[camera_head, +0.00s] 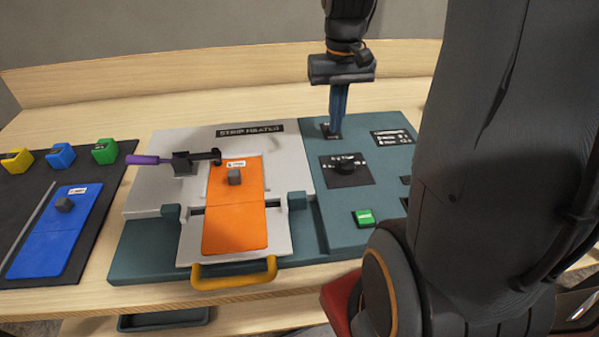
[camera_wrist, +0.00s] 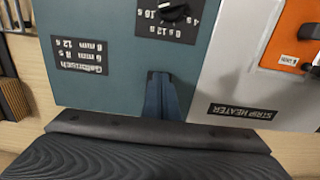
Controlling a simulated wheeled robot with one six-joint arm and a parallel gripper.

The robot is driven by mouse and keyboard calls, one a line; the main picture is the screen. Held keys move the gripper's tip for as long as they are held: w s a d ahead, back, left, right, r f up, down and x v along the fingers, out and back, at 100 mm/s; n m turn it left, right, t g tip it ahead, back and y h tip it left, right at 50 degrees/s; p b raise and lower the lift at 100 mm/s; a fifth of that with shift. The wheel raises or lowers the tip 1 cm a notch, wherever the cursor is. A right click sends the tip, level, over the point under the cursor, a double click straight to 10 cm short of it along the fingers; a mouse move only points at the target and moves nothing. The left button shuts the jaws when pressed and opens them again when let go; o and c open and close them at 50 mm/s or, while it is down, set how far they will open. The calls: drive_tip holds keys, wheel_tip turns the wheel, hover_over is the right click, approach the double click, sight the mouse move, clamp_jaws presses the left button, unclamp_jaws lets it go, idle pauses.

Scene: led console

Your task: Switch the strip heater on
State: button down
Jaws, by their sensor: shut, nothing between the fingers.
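The strip heater (camera_head: 150,212) is a teal console with a pale left bed and a black "STRIP HEATER" label (camera_head: 250,130), which also shows in the wrist view (camera_wrist: 242,110). My gripper (camera_head: 335,134) points down at the back of the teal panel, with its blue fingers shut and empty. In the wrist view my gripper (camera_wrist: 159,76) is seen from above. Its tips are over a small dark label or switch plate (camera_head: 325,130); the fingers hide most of it, so I cannot tell the switch position or whether they touch. A dark dial (camera_head: 346,166) and a green button (camera_head: 364,217) sit nearer the front.
An orange sheet (camera_head: 235,225) lies on the bed, with a yellow handle (camera_head: 234,274) in front. A purple-handled clamp (camera_head: 150,160) stands at left. A blue sheet (camera_head: 48,235) and several coloured blocks (camera_head: 60,155) lie on a dark mat. My arm hides the right side.

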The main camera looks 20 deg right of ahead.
drive_tip(key=shift+w, duration=0.25)
drive_tip(key=shift+w+d, duration=0.15)
drive_tip(key=shift+w, duration=0.2)
drive_tip(key=shift+w+d, duration=0.1)
drive_tip(key=shift+w, duration=0.1)
wheel_tip(320, 180, up, 7)
drive_tip(key=p, duration=0.7)
drive_tip(key=shift+s, duration=0.4)
